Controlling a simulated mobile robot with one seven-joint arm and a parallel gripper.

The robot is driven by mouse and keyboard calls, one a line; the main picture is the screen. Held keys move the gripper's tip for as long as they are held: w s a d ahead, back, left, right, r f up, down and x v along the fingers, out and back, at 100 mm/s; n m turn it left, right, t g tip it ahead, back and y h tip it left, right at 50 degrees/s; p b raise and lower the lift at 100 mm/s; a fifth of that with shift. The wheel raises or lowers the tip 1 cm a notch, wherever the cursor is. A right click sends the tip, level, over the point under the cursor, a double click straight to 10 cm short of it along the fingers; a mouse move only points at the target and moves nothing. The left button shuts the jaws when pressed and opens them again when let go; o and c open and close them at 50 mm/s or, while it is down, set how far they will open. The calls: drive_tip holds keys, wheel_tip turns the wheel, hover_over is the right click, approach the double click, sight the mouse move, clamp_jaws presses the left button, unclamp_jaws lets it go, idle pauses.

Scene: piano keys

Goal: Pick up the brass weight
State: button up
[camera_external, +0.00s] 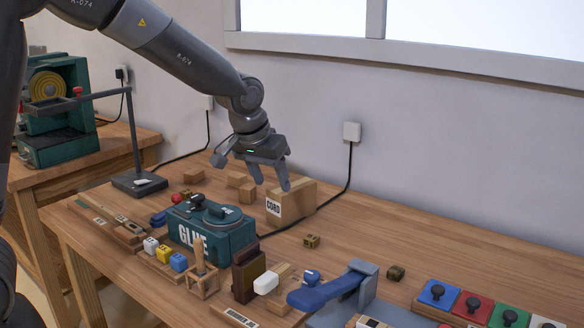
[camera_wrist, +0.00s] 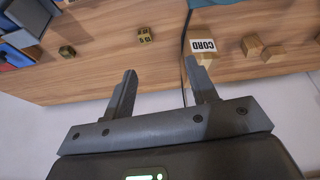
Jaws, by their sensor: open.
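Two small brass-coloured blocks lie on the bench, and I cannot tell for certain which is the brass weight. One brass block (camera_external: 311,241) sits in front of the CORD box, near the middle of the bench; it also shows in the wrist view (camera_wrist: 145,34), with dark markings. A darker brass block (camera_external: 396,272) lies further right, and it also shows in the wrist view (camera_wrist: 67,51). My gripper (camera_external: 252,174) is open and empty above the back of the bench, near the CORD box and apart from both blocks. Its two fingers show in the wrist view (camera_wrist: 160,66).
The CORD box (camera_external: 296,202) stands near the wall, with a black cable passing it. A green GLUE box (camera_external: 238,245) and small wooden blocks (camera_external: 247,192) lie left. A blue-handled tool (camera_external: 325,291) and coloured knobbed tiles (camera_external: 472,306) lie right. Bench around the first brass block is clear.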

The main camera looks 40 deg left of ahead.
approach(312, 237)
drive_tip(key=x, duration=0.3)
drive_tip(key=shift+s+a+f, duration=0.15)
drive_tip(key=shift+s, duration=0.05)
drive_tip(key=shift+x, duration=2.7)
drive_tip(key=shift+w+d, duration=0.15)
drive_tip(key=shift+d, duration=0.05)
drive_tip(key=shift+c, duration=0.4)
drive_tip(key=c, duration=1)
drive_tip(key=shift+o, duration=0.2)
wheel_tip(312, 237, up, 5)
drive_tip(key=shift+d+f, duration=0.1)
drive_tip(key=shift+d, duration=0.05)
drive_tip(key=s+d+r, duration=0.6)
drive_tip(key=s+d, duration=0.2)
drive_tip(key=shift+r, duration=0.15)
